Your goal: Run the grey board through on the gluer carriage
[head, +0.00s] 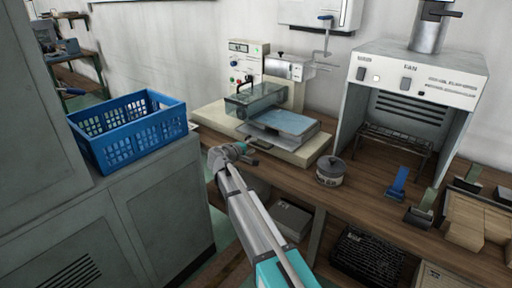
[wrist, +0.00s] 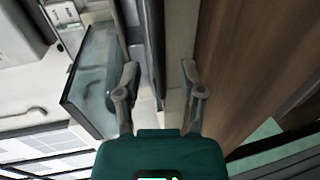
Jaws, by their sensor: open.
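The gluer (head: 299,154) stands on the wooden bench, with a cream base and a control box at its back. Its grey carriage (head: 262,136) sits at the front right of the clear guard (head: 255,100). A flat blue-grey panel (head: 285,122) lies on the carriage; I cannot tell for sure that it is the grey board. A dark handle (head: 259,144) sticks out at the carriage's front. My gripper (head: 240,151) is at the gluer's front edge, left of this handle. In the wrist view my gripper (wrist: 157,85) is open, with the clear guard (wrist: 92,80) to the left.
A blue crate (head: 128,132) sits on the grey cabinet at left. A lidded pot (head: 331,171) stands right of the gluer, before the fan hood (head: 417,75). Brushes (head: 398,184) and a wooden box (head: 478,221) are further right. The bench front is clear near the pot.

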